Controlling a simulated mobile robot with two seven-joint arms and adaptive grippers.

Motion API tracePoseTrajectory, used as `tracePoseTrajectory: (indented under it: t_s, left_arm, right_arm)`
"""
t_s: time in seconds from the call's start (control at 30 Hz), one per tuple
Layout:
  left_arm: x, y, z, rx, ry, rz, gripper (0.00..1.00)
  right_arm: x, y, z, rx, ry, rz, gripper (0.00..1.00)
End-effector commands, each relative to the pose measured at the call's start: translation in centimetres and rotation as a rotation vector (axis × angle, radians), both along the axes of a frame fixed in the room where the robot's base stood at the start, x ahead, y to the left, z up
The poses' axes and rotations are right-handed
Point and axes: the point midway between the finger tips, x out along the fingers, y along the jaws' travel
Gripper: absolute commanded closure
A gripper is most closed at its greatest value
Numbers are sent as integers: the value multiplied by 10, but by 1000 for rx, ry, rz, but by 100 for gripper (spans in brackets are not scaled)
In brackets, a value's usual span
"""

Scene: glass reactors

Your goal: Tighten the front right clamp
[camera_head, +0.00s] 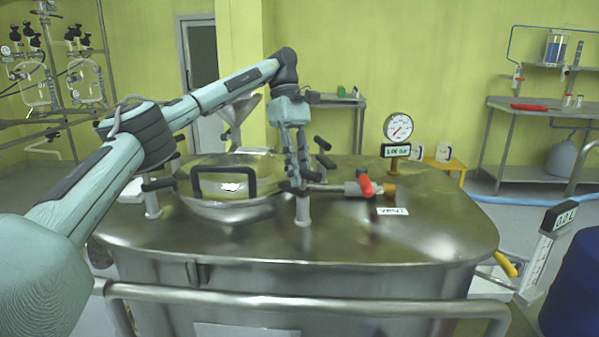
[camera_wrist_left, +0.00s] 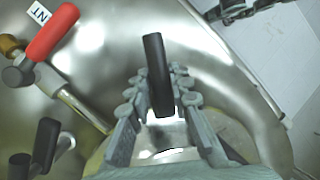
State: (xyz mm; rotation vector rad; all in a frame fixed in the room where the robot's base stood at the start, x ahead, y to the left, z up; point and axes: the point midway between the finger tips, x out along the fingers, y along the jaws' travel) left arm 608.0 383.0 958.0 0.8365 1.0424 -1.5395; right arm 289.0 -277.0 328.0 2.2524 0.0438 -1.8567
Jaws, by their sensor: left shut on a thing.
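The front right clamp (camera_head: 303,212) is a metal post with a black handle, at the right front of the round hatch lid (camera_head: 230,207) on the steel reactor top. My left gripper (camera_head: 298,183) reaches down over it, and its fingers hide most of the handle. In the left wrist view the clamp's black handle (camera_wrist_left: 157,70) stands between the two fingers of my left gripper (camera_wrist_left: 158,92), which is shut on it. My right gripper is not in view.
A red-handled valve (camera_head: 366,186) lies close to the right of the clamp, with a pressure gauge (camera_head: 398,127) behind it. Other clamps stand around the lid, including the front left clamp (camera_head: 152,204). A rail (camera_head: 300,294) runs along the reactor's front. The reactor top's right side is mostly clear.

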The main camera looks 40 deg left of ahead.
Motion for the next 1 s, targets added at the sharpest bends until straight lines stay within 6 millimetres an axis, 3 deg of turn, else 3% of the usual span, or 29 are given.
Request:
tracePoseTrajectory:
  t_s: [0.57,0.6,0.73,1.0]
  left_arm:
    - [0,0,0,0,3,-32,100]
    - [0,0,0,0,3,-32,77]
    - [0,0,0,0,3,-31,61]
    - [0,0,0,0,2,-31,59]
  right_arm:
    - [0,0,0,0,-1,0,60]
    - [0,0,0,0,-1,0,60]
    - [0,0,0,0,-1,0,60]
    - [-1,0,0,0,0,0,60]
